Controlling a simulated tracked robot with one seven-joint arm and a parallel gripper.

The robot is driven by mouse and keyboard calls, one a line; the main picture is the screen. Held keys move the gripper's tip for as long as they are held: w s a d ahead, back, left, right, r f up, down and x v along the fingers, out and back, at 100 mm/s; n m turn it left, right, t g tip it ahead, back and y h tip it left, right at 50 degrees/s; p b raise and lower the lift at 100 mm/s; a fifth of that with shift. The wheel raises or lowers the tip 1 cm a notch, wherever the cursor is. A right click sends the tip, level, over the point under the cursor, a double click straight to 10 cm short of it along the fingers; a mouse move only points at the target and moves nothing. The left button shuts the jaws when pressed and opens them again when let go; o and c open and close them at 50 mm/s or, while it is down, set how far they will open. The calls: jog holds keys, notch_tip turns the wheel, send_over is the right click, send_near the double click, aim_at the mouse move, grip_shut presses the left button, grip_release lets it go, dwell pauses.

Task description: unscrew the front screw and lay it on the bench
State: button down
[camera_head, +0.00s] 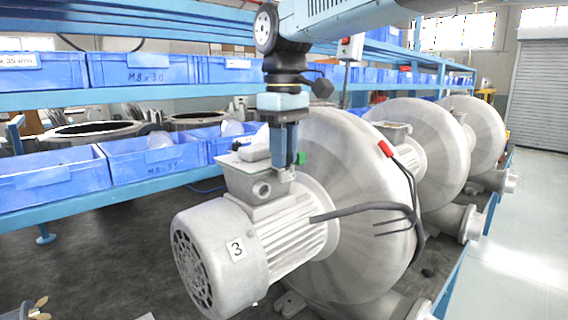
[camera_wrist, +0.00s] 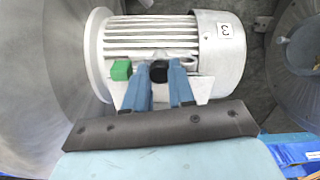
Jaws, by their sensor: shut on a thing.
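The motor (camera_head: 240,245) marked 3 has a terminal box (camera_head: 250,180) on top; the ribbed motor body also shows in the wrist view (camera_wrist: 155,35). My gripper (camera_head: 284,168) points down at the box's far right side. In the wrist view, my gripper's (camera_wrist: 159,68) two blue fingers close on either side of a dark round knob (camera_wrist: 158,71), which seems to be the front screw. In the head view the fingers hide it. I cannot tell whether it still sits in its thread. A green block (camera_wrist: 121,70) sits just left of the fingers.
A large blower housing (camera_head: 350,215) rises right behind the motor, with a black cable (camera_head: 370,209) in front. Blue bins (camera_head: 150,158) line the shelf at left. Dark bench top (camera_head: 110,250) is bare left of the motor. A brass wing-shaped part (camera_head: 38,306) is at lower left.

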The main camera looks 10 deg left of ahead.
jog(key=n, duration=1.1)
jog(key=shift+s+n, duration=0.1)
jog(key=shift+n, duration=0.3)
jog(key=n, duration=0.5)
jog(key=shift+n, duration=0.4)
jog(key=n, duration=0.5)
jog(key=shift+n, duration=0.3)
jog(key=c, duration=1.2)
grip_release()
jog(key=shift+c, duration=0.2)
